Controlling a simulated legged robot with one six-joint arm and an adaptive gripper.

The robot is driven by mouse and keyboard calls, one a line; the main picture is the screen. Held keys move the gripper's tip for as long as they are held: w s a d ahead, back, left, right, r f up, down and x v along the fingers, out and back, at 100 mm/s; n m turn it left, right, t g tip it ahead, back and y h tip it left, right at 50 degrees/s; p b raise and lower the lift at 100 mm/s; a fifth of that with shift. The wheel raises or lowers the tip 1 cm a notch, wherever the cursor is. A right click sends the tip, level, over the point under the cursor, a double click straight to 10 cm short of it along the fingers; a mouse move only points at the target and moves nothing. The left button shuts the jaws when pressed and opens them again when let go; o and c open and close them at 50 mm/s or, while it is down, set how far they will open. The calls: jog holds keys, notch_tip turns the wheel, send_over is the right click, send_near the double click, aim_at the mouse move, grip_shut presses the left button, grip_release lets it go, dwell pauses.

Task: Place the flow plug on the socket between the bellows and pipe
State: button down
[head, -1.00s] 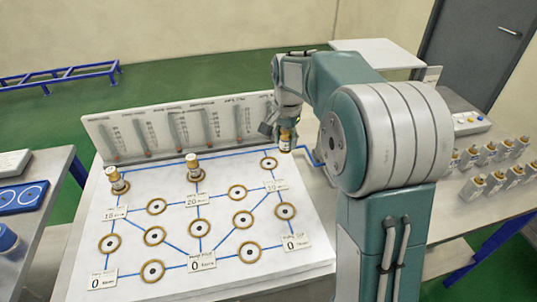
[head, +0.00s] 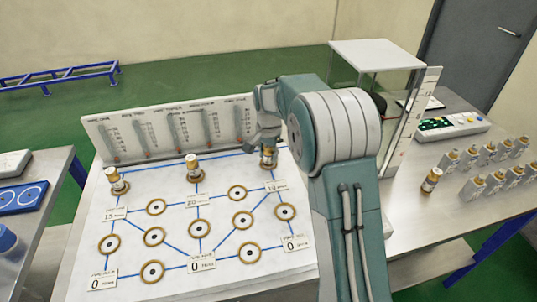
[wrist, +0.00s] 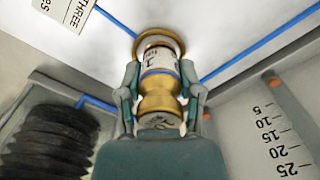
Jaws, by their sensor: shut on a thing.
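My gripper (head: 267,146) is shut on a brass plug with a white label band (head: 268,159). In the wrist view the two fingers (wrist: 160,103) grip the plug (wrist: 159,78) from both sides. I take it for the flow plug; its label is not readable. The plug's far end meets the brass ring socket (wrist: 151,37) at the board's top right, where blue lines join. I cannot tell whether it is fully seated. Black ribbed bellows (wrist: 50,135) show at lower left in the wrist view.
The white board (head: 130,210) has several brass ring sockets and number cards. Two plugs stand in its back row (head: 117,181) (head: 194,168). Gauges line the back panel (head: 172,135). One plug (head: 430,181) and several grey-topped ones stand on the right table beside a white-topped clear case (head: 377,55).

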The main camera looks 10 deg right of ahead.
jog(key=shift+c, duration=1.3)
grip_release()
jog(key=shift+f, duration=0.1)
notch_tip(320, 180, up, 12)
jog(key=shift+r, duration=0.1)
jog(key=s+r+n+t, duration=0.15)
jog(key=s+r, duration=0.25)
jog(key=s, duration=0.4)
jog(key=s+r+n+t, duration=0.1)
jog(key=s+r+n, duration=0.25)
jog(key=s, duration=0.35)
jog(key=s+f+n+t, duration=0.1)
jog(key=s+f+n, duration=0.1)
jog(key=s, duration=0.7)
jog(key=s+f+n+t, duration=0.2)
jog(key=s, duration=0.7)
jog(key=shift+s+f, duration=0.15)
jog(key=shift+f, duration=0.05)
